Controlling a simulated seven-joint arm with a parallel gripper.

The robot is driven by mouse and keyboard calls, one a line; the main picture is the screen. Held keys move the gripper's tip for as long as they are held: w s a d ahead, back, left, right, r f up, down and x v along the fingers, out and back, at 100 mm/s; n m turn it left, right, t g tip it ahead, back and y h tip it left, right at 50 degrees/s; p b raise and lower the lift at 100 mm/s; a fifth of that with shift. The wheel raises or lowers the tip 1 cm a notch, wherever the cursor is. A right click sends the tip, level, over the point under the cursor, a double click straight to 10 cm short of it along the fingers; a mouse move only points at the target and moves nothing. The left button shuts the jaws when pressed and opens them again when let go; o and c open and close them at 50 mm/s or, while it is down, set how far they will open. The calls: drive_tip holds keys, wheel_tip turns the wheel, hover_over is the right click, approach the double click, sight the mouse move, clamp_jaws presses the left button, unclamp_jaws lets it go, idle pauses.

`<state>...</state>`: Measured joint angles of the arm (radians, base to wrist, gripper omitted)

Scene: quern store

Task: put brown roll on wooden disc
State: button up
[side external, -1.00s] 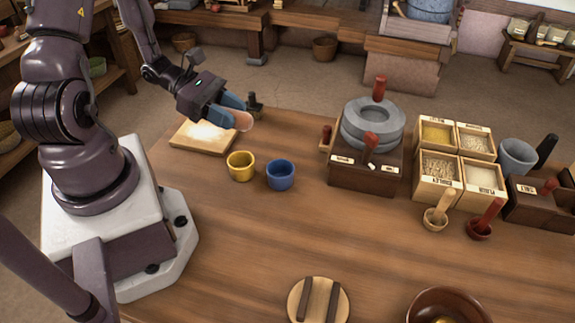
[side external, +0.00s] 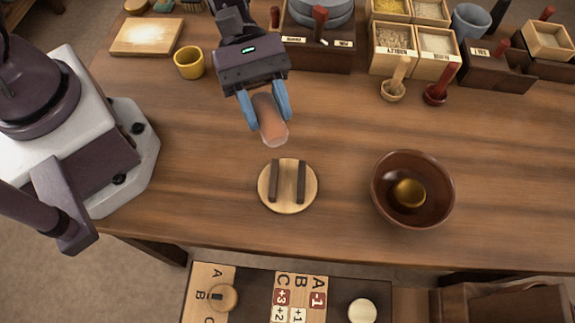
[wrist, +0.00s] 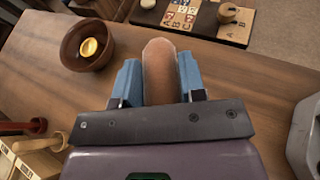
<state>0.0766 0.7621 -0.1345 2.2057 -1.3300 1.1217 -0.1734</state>
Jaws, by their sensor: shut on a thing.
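The brown roll (side external: 270,121) is held between the blue fingers of my gripper (side external: 265,108), above the table. It also shows in the wrist view (wrist: 161,68), pinched between both fingers (wrist: 160,82). The wooden disc (side external: 288,205) is a pale round board with two dark parallel bars on top. It lies on the table just in front of the roll, a little lower and to the right in the side view. The disc does not show in the wrist view, where the roll and gripper cover the middle.
A yellow cup (side external: 189,63) and a pale board (side external: 146,37) are at the back left. Labelled grain boxes (side external: 394,50) stand at the back right. The table left of the disc is clear.

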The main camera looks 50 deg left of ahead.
sight(284, 138)
drive_tip(key=shift+m+g, duration=0.4)
drive_tip(key=shift+g, duration=0.2)
drive_tip(key=d, duration=0.5)
drive_tip(key=shift+s+r, duration=0.1)
drive_tip(key=shift+s, duration=0.25)
wheel_tip(284, 138, down, 3)
drive_tip(key=shift+w+f+n, duration=0.15)
drive_tip(key=shift+f+n, duration=0.05)
drive_tip(key=shift+n, duration=0.1)
drive_tip(key=shift+a+f, duration=0.1)
drive_tip(key=shift+f, duration=2.15)
drive_tip(key=shift+f, duration=0.1)
drive_tip(key=shift+f, duration=0.5)
drive_tip(key=o, duration=0.9)
